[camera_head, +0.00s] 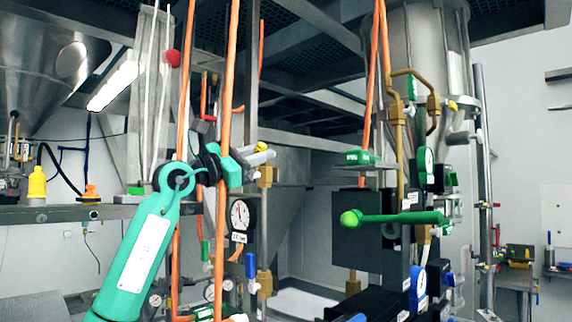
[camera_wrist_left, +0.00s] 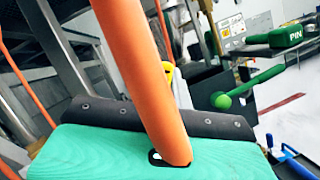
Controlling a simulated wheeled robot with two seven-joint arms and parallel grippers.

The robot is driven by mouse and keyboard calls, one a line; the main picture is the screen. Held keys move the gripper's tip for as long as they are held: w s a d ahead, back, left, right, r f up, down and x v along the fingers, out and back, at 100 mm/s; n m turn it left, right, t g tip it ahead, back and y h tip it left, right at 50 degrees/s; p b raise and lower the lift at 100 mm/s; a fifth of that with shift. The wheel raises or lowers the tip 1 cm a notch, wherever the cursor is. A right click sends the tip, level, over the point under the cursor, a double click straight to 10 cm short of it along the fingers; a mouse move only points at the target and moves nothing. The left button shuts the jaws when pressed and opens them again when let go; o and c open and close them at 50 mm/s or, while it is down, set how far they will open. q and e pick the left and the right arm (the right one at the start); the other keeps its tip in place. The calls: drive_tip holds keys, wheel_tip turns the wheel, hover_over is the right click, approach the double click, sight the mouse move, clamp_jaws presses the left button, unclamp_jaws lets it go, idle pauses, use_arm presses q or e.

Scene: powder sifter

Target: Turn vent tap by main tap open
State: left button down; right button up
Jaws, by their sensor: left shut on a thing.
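My left arm comes in from the lower left, and my left gripper (camera_head: 257,157) is in the middle left of the head view. It is shut on a small yellow tap part (camera_head: 262,147) on brass pipework. The yellow part also shows in the left wrist view (camera_wrist_left: 168,68), beyond the gripper's dark edge. An orange hose (camera_wrist_left: 145,75) crosses in front and hides most of the fingertips. A green lever with a ball end (camera_head: 395,218) stands apart to the right, roughly level. I cannot tell which tap is the vent tap. My right gripper is not in view.
Orange hoses (camera_head: 228,85) hang close around the left gripper. A round gauge (camera_head: 240,213) sits below it. A black box (camera_head: 355,235), brass pipes (camera_head: 397,110) and a green block (camera_head: 360,157) stand to the right. A shelf (camera_head: 60,213) lies at left.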

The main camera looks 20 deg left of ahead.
use_arm(q)
drive_tip(key=shift+a+r+n, duration=0.1)
drive_tip(key=shift+a+n, duration=0.1)
drive_tip(key=shift+n, duration=0.5)
drive_tip(key=shift+w+a+r+n+t+y+b, duration=0.1)
drive_tip(key=shift+a+n+t+y+b, duration=0.05)
drive_tip(key=shift+n+t+y+b, duration=0.35)
drive_tip(key=n, duration=0.1)
drive_tip(key=a+n+t+y, duration=0.1)
drive_tip(key=n, duration=0.1)
drive_tip(key=shift+w+r+n+b, duration=0.1)
drive_tip(key=shift+w+n+b, duration=0.1)
drive_tip(key=shift+n+b, duration=0.15)
drive_tip(key=shift+a+n+y, duration=0.2)
drive_tip(key=shift+n+y, duration=0.2)
drive_tip(key=shift+n, duration=0.05)
drive_tip(key=shift+w+a+r+n+t+y+b, duration=0.1)
drive_tip(key=shift+a+n+t+y+b, duration=0.15)
drive_tip(key=shift+n, duration=0.4)
drive_tip(key=shift+w+a+r+n+t+y+b, duration=0.15)
drive_tip(key=shift+n+y+b, duration=0.15)
drive_tip(key=shift+n, duration=0.35)
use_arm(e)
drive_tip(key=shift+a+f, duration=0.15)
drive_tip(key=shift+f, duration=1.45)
use_arm(q)
drive_tip(key=shift+f, duration=0.1)
